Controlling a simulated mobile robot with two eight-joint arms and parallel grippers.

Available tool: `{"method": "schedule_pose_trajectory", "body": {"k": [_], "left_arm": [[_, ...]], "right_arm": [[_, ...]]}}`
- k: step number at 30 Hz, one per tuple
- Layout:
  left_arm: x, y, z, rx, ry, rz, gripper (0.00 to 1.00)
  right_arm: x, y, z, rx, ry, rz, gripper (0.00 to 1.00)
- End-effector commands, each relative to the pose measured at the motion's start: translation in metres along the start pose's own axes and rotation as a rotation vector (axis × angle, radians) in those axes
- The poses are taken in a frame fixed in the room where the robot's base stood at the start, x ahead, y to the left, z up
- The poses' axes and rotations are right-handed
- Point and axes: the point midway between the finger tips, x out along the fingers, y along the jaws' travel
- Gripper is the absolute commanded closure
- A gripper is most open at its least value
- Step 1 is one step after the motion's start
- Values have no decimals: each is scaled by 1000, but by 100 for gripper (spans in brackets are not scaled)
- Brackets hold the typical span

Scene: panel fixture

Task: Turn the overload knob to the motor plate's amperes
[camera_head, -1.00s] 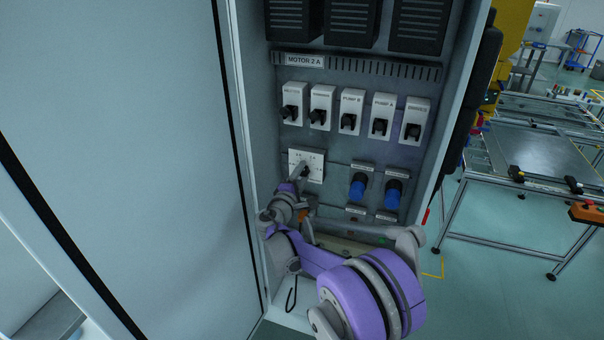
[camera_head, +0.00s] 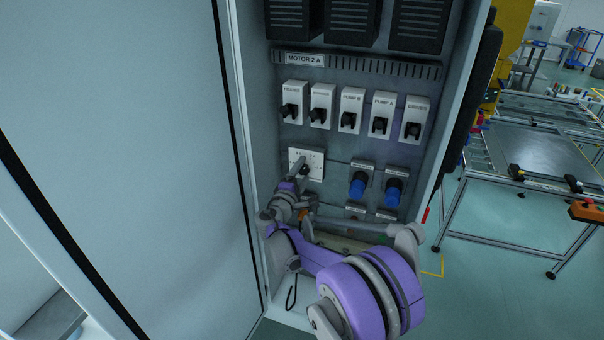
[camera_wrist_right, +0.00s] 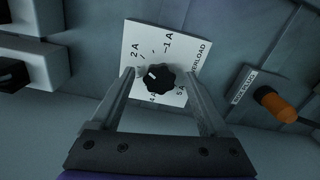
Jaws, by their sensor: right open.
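The black overload knob (camera_wrist_right: 157,79) sits on a white square dial plate (camera_wrist_right: 148,34) marked 1 A, 2 A, 4 A and 5 A. Its white mark points up and left in the wrist view, roughly toward 2 A. My right gripper (camera_wrist_right: 157,74) is open, one finger on each side of the knob; contact is unclear. In the head view, my right gripper (camera_head: 302,168) is at the dial plate (camera_head: 316,158) and partly covers the knob. The motor plate (camera_head: 305,60) above reads "MOTOR 2 A". My left gripper is out of view.
A row of switches (camera_head: 350,107) is above the dial. The wrist view shows an orange plug (camera_wrist_right: 275,104) nearby.

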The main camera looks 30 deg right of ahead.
Motion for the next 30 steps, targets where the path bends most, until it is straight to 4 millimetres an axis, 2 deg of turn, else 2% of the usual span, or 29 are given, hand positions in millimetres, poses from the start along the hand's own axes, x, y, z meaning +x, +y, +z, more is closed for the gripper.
{"method": "schedule_pose_trajectory", "body": {"k": [4,7,15,21,25,30], "left_arm": [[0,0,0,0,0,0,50],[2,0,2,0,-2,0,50],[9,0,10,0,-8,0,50],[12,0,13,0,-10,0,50],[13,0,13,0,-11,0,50],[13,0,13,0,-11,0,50]], "right_arm": [[-3,0,0,0,0,0,21],[-12,-1,0,0,2,0,21],[-67,-1,-1,0,4,0,21],[-97,-1,-1,0,3,0,21],[-106,0,0,0,1,0,21],[-108,0,0,0,0,0,21]]}}
